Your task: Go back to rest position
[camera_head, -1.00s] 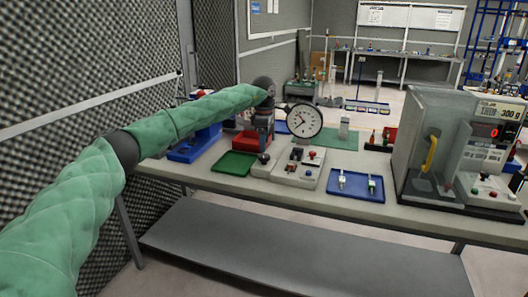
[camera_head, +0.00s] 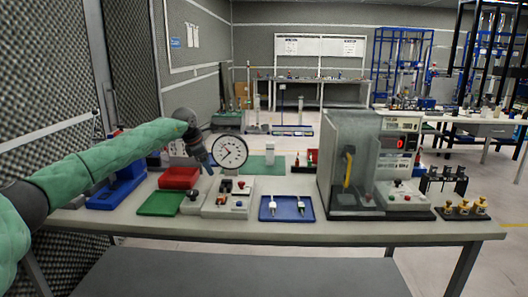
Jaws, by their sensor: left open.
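My left arm comes in from the left in its green padded sleeve and reaches over the left part of the table (camera_head: 330,231). My left gripper (camera_head: 207,168) points down at the arm's end, just left of the round dial gauge (camera_head: 230,151). It is small and dark here, open, with nothing seen between its fingers. It hangs above the area between the red tray (camera_head: 179,178) and the grey button panel (camera_head: 228,197). My right gripper is not in view.
A green tray (camera_head: 161,203), a blue tray (camera_head: 287,208) with two small parts, and a glass-sided machine (camera_head: 352,160) with a red display stand on the table. Yellow-topped parts (camera_head: 463,208) sit at the right end. A foam wall (camera_head: 45,80) is close on the left.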

